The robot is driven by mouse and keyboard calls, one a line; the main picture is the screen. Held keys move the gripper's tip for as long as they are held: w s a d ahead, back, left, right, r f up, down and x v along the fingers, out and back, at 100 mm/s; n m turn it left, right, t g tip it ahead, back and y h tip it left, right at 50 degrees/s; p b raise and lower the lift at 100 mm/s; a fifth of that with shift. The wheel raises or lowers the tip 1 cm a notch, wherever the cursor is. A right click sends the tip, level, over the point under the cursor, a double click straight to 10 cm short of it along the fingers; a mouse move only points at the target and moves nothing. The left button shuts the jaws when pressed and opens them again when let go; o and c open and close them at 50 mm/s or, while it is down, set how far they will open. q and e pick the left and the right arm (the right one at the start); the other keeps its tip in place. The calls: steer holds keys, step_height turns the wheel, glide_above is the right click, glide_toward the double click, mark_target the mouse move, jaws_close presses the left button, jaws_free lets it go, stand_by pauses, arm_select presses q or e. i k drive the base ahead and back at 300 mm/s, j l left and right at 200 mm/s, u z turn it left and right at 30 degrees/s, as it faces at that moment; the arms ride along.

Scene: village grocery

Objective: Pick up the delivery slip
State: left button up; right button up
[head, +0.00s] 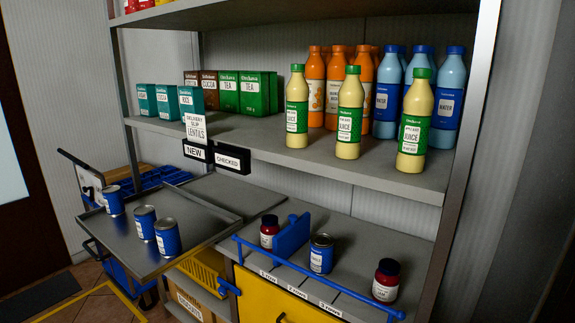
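The delivery slip (195,128) is a white card with printed text, "LENTILS" in the largest letters. It stands upright at the front edge of the middle shelf (262,138), at the left. It is just above a black-framed "NEW" sign (194,151) and in front of teal rice boxes (191,101). Whether it touches the boxes or the sign holder I cannot tell. Neither of my grippers shows in the head view.
A "CHECKED" sign (232,160) hangs right of "NEW". Juice bottles (350,115) stand farther right. Below, a metal tray (190,222) holds blue cans (167,237). A blue rail (310,275) edges the lower shelf, with jars (386,281) and a can (321,254).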

mark_target(195, 124)
steer(key=i+j+z, duration=0.35)
steer(key=i+j, duration=0.4)
